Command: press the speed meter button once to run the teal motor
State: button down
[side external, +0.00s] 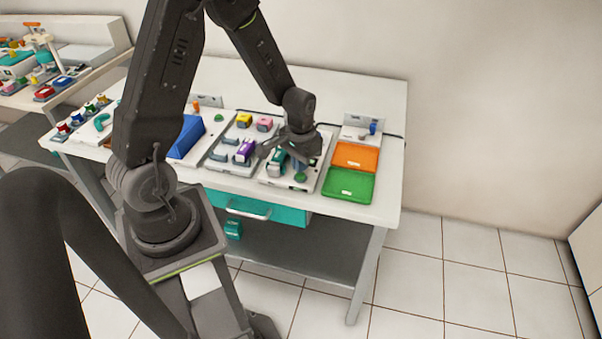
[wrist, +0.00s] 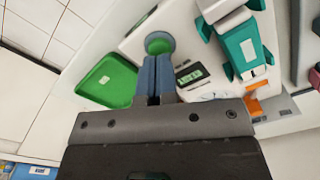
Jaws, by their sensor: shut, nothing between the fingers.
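The teal motor (side external: 276,163) sits on a white panel (side external: 270,180) on the table; it also shows at upper right in the wrist view (wrist: 243,46), beside a white part. A round green button (wrist: 158,43) in a grey ring lies on the same panel, and shows in the side view (side external: 300,177). A small meter with a green display (wrist: 191,74) is right of my fingers. My gripper (wrist: 154,62) is shut and empty, its blue-grey fingertips overlapping the button's lower edge in the wrist view. I cannot tell whether they touch it. The gripper (side external: 298,167) partly hides the panel in the side view.
A green tray (side external: 348,186) and an orange tray (side external: 356,156) lie right of the panel. A purple-and-white block (side external: 244,151) and a blue wedge (side external: 187,137) stand to the left. A teal drawer (side external: 262,208) is below the tabletop. The table's right edge is clear.

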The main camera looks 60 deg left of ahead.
jog(key=shift+f, duration=0.95)
jog(key=shift+r, duration=3.5)
jog(key=shift+d+r, duration=0.1)
jog(key=shift+r, duration=0.2)
jog(key=s+d+r+m+t, duration=0.1)
jog(key=s+d+r+t, duration=0.1)
jog(key=s+d+r, duration=0.4)
jog(key=s+d+r+m+t, duration=0.2)
jog(key=s+d+r, duration=0.4)
jog(key=r, duration=0.7)
jog(key=shift+s+t, duration=0.65)
jog(key=shift+t, duration=0.15)
